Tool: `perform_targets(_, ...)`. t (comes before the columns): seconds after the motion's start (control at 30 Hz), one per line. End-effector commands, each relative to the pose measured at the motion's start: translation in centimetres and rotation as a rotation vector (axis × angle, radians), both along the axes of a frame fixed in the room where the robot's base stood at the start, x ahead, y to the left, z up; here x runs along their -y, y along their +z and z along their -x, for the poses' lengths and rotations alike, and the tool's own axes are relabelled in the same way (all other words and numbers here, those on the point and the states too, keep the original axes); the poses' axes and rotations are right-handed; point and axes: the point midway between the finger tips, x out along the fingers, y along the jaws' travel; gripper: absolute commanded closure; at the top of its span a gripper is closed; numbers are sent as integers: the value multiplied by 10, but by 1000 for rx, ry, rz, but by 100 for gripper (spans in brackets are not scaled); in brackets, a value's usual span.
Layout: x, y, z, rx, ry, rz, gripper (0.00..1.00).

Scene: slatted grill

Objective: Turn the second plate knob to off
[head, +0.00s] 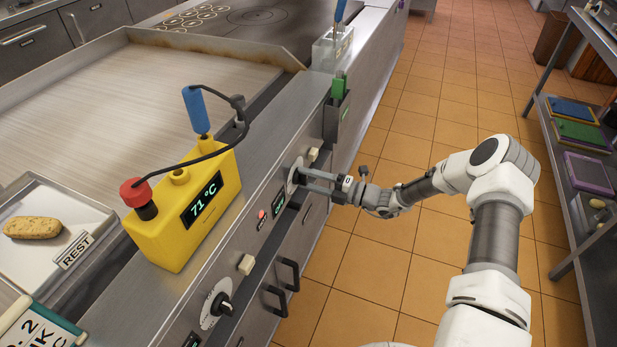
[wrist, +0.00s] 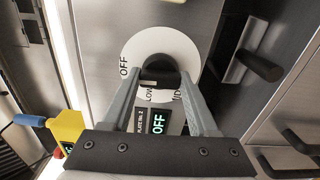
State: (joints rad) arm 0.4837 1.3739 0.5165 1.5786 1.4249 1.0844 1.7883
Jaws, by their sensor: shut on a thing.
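The second plate knob (wrist: 157,78) is black and sits on a white round dial (wrist: 186,50) marked OFF, LOW and MID. In the head view the dial (head: 292,176) shows on the front panel. My gripper (head: 303,176) reaches it from the right. In the wrist view my gripper (wrist: 158,75) has its two grey fingers shut on the knob, one on each side. The fingers hide part of the dial, and I cannot tell where the knob's pointer stands. A small display (wrist: 158,123) beside the dial reads OFF under a plate label.
A yellow thermometer box (head: 185,205) reading 71 °C stands on the ledge. Another black knob (head: 222,303) is nearer on the panel. Black drawer handles (head: 287,275) stick out below. A tray (head: 50,270) with a brown patty (head: 33,228) is at left. The tiled floor is clear.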

Motion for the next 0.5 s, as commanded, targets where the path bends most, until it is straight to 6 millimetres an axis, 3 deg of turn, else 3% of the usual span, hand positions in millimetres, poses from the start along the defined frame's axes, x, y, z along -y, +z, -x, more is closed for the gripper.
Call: perform_targets(0.5,0,-1,1,-58,1,-20,96)
